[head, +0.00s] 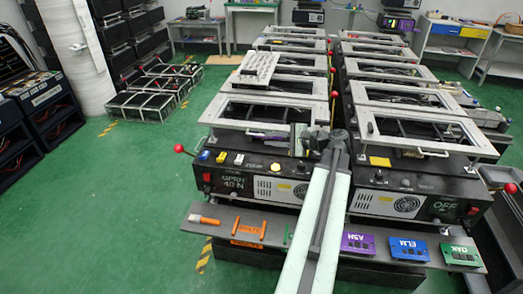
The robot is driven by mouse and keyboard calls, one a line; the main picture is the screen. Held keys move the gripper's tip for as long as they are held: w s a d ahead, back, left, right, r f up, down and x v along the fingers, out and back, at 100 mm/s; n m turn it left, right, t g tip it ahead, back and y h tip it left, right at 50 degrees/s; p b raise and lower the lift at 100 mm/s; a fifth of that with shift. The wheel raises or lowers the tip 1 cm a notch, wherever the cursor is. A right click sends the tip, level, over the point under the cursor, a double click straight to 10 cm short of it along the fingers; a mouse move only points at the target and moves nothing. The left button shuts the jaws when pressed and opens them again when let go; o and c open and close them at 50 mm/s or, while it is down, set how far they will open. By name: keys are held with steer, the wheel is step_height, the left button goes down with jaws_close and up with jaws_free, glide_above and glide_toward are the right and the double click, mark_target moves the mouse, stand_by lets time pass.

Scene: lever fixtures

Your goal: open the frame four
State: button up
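Two columns of silver metal frames over black machines run away from me. The nearest left frame (262,129) lies flat with a front bar handle; the nearest right frame (425,148) also looks flat. Further frames lie behind in both columns, and one left frame (258,67) carries a pale slab-like piece. I see no number that tells which is frame four. A red-ball lever (179,148) sticks out at the left front. My arm reaches up from the bottom; my gripper (317,138) is by the nearest left frame's right end. Its fingers are too small to read.
A front shelf (220,229) holds an orange-handled tool and purple, blue and green plates (407,248). Metal racks (143,104) stand on the left; green floor (120,200) there is mostly clear.

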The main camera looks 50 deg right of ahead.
mark_target(261, 135)
steer(key=shift+m+t+h, duration=0.3)
steer(key=shift+m+t, duration=0.2)
steer(key=w+b, duration=0.1)
steer(key=w, duration=0.1)
steer(key=w+f, duration=0.1)
steer(key=w, duration=0.2)
steer(key=shift+w+d+f+b, duration=0.1)
steer(key=shift+w+d+b, duration=0.05)
steer(key=shift+w+b, duration=0.2)
steer(key=shift+c, duration=0.4)
jaws_close()
stand_by(0.6)
